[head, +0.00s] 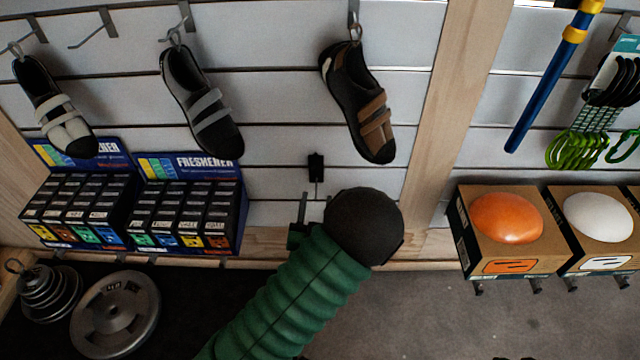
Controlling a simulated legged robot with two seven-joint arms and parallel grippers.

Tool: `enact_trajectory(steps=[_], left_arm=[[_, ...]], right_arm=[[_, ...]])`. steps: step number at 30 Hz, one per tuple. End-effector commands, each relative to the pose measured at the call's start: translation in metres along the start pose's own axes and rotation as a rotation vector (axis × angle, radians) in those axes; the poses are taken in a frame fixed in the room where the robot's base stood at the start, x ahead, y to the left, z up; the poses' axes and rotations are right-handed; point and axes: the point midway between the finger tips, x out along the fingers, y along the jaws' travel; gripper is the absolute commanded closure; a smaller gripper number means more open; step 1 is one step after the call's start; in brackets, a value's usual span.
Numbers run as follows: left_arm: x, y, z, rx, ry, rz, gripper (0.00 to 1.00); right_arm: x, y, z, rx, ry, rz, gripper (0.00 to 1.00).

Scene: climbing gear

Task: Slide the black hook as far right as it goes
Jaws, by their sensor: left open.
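The black hook (316,168) is mounted on the white slatted wall, low in the middle panel, with a thin prong pointing down. Nothing hangs on it. My left arm, in a green ribbed sleeve with a dark round wrist, reaches up from the bottom. My left gripper (314,203) is open just below the hook, largely hidden behind the wrist. Its thin fingers point up, apart, roughly to either side of the hook's prong. I cannot tell whether they touch it. My right gripper is out of view.
Climbing shoes (362,105) hang above on hooks. Freshener boxes (186,210) stand to the left. A wooden post (452,100) bounds the panel on the right. Boxed orange (507,218) and white (598,217) holds sit beyond it. The slat between hook and post looks clear.

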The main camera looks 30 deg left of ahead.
Motion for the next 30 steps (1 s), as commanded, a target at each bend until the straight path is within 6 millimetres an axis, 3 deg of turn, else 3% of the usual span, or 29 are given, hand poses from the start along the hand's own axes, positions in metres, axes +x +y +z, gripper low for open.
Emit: enact_trajectory(steps=[1, 6, 13, 24, 30], left_arm=[[0.013, -0.002, 0.005, -0.006, 0.004, -0.004, 0.55], [0.061, -0.007, 0.007, -0.011, -0.002, -0.004, 0.55], [0.106, -0.004, 0.007, -0.007, -0.005, -0.002, 0.55], [0.118, -0.006, 0.005, -0.008, -0.008, 0.0, 0.55], [0.118, -0.005, 0.005, -0.007, -0.008, 0.0, 0.8]], right_arm=[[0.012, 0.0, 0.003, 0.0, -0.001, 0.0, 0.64], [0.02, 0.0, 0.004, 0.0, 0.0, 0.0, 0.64], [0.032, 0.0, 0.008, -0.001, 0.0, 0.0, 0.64], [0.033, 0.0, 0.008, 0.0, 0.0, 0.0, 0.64], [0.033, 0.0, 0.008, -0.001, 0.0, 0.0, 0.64]])
